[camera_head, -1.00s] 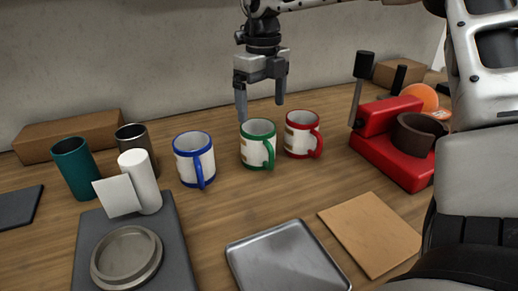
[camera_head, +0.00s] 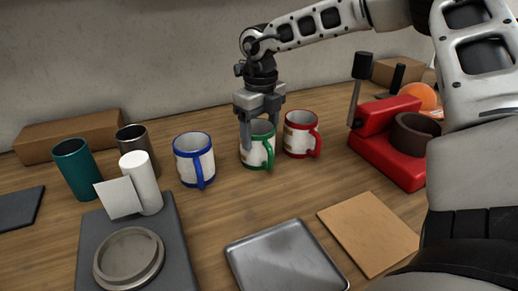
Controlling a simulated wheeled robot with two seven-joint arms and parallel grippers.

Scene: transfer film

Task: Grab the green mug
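The green mug (camera_head: 256,157), white with a green rim and green handle, stands upright on the wooden table between the blue mug (camera_head: 194,160) and the red mug (camera_head: 300,135). My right gripper (camera_head: 259,140) points down at the green mug from above. Its fingers are apart, one at the mug's left side and the other at the back right, partly hidden by the rim. I cannot tell whether either finger touches the mug. My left gripper is not in view.
A red press machine (camera_head: 385,150) stands at the right. A metal tray (camera_head: 285,262) and a brown board (camera_head: 368,232) lie in front. At the left are a teal cup (camera_head: 76,168), a dark metal cup (camera_head: 133,140), a white roll (camera_head: 142,182) and a cardboard box (camera_head: 70,135).

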